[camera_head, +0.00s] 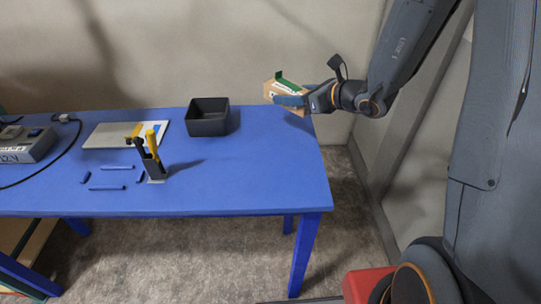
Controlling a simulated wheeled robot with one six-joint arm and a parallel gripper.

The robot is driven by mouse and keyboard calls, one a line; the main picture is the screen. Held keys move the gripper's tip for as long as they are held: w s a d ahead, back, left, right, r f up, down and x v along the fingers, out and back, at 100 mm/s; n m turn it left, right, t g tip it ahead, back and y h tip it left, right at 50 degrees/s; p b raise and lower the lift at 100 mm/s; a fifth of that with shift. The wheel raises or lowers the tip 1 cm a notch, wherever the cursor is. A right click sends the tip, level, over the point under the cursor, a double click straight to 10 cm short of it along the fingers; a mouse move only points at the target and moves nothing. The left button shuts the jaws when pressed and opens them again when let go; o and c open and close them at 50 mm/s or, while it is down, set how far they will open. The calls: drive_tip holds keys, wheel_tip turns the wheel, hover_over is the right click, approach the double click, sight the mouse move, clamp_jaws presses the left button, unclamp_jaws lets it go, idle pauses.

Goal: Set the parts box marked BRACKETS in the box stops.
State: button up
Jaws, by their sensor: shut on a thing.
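My gripper (291,100) is shut on a small cardboard parts box (272,88) with a green part on top. A white label shows on the box, but its print is too small to read. The gripper holds the box above the back right corner of the blue table, apart from the black bin. Several short dark blue bars (107,187) on the left half of the table look like the box stops. They lie around a bare patch of the table top.
A black open bin (208,118) stands at the back of the blue table (255,185). A holder with yellow- and black-handled tools (151,160) stands just right of the bars. A flat grey panel (112,135) lies behind them. A 12 V unit (25,145) with a cable is far left. The table's right part is clear.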

drive_tip(key=s+a+n+g+y+b, duration=0.2)
drive_tip(key=a+n+g+y, duration=0.1)
drive_tip(key=a+n+g, duration=0.15)
drive_tip(key=n+g+y+b, duration=0.1)
drive_tip(key=n+g+b, duration=0.2)
drive_tip(key=n+g, duration=0.15)
hover_over(271, 153)
drive_tip(key=f, duration=0.2)
wheel_tip(271, 153, down, 4)
drive_tip(key=shift+s+f+p, duration=0.1)
drive_tip(key=shift+f+p, duration=0.15)
drive_tip(key=shift+p, duration=0.5)
drive_tip(key=shift+f+p, duration=0.5)
drive_tip(key=shift+f, duration=2.15)
drive_tip(key=shift+f, duration=0.1)
drive_tip(key=shift+f, duration=0.15)
drive_tip(key=o, duration=1.1)
